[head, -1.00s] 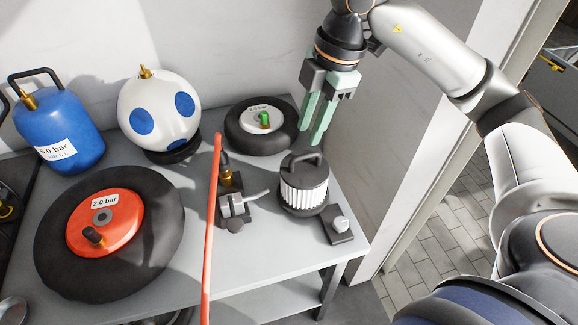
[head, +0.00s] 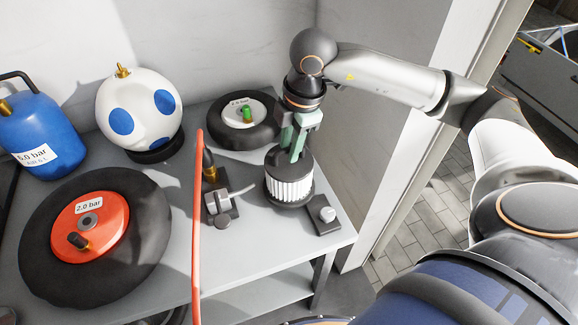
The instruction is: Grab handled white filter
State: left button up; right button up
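The white filter (head: 290,190) has a pleated white body between a black cap and a black base. It stands upright on the grey workbench, right of the middle. My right gripper (head: 295,155) points down at the top of the filter, with its green fingers at the handle. The fingers and the gripper body hide most of the handle. I cannot tell whether the fingers are closed on the handle or only around it. My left gripper is not in view.
A small wheel (head: 240,138) with a green cap lies behind the filter. A valve fitting (head: 218,203) and red hose (head: 197,230) are to its left, a small grey block with a knob (head: 324,217) to its right. A large wheel (head: 60,275), white-and-blue ball (head: 140,105) and blue tank (head: 45,130) stand farther left.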

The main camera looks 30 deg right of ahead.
jog(key=shift+w+a+f, duration=0.1)
jog(key=shift+w+f, duration=0.05)
jog(key=shift+f, duration=0.55)
grip_shut()
jog(key=shift+r, duration=0.1)
dwell(0.8)
